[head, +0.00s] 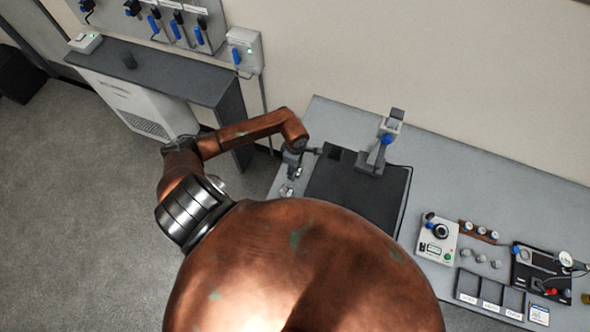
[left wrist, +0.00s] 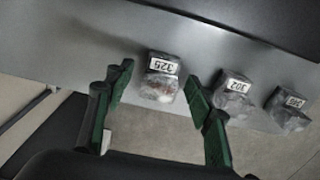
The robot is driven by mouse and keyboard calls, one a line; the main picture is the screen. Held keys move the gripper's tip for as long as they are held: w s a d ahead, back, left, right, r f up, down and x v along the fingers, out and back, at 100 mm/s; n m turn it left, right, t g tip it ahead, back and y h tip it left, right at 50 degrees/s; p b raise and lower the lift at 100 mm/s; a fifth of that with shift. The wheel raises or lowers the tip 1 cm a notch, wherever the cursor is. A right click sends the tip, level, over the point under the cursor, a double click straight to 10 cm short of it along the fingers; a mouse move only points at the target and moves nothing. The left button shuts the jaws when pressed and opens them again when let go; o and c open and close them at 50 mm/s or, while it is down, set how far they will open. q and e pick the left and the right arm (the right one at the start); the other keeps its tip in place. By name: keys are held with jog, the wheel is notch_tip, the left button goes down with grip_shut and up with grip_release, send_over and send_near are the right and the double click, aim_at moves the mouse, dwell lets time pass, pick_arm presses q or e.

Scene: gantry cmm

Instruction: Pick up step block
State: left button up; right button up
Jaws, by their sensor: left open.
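Three metal blocks with white number labels sit in a row near the edge of the grey table in the left wrist view: one block (left wrist: 161,78) at the middle, a second block (left wrist: 231,94) to its right and a third block (left wrist: 288,108) at the far right. I cannot tell from their shapes which is the step block. My left gripper (left wrist: 157,76) is open, its green fingers on either side of the middle block in the picture; contact cannot be told. In the head view my left gripper (head: 290,166) is small, above the table's left edge. My right gripper is not seen.
A dark plate (head: 345,190) with an upright blue-knobbed device (head: 386,140) lies right of the gripper. A control box (head: 437,238) and a labelled compartment tray (head: 490,294) stand further right. A dark-topped bench (head: 160,70) stands at the left.

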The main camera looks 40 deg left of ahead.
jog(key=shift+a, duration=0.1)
pick_arm(q)
jog(key=c, duration=0.5)
grip_shut()
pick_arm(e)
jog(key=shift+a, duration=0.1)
pick_arm(q)
jog(key=shift+r, duration=0.1)
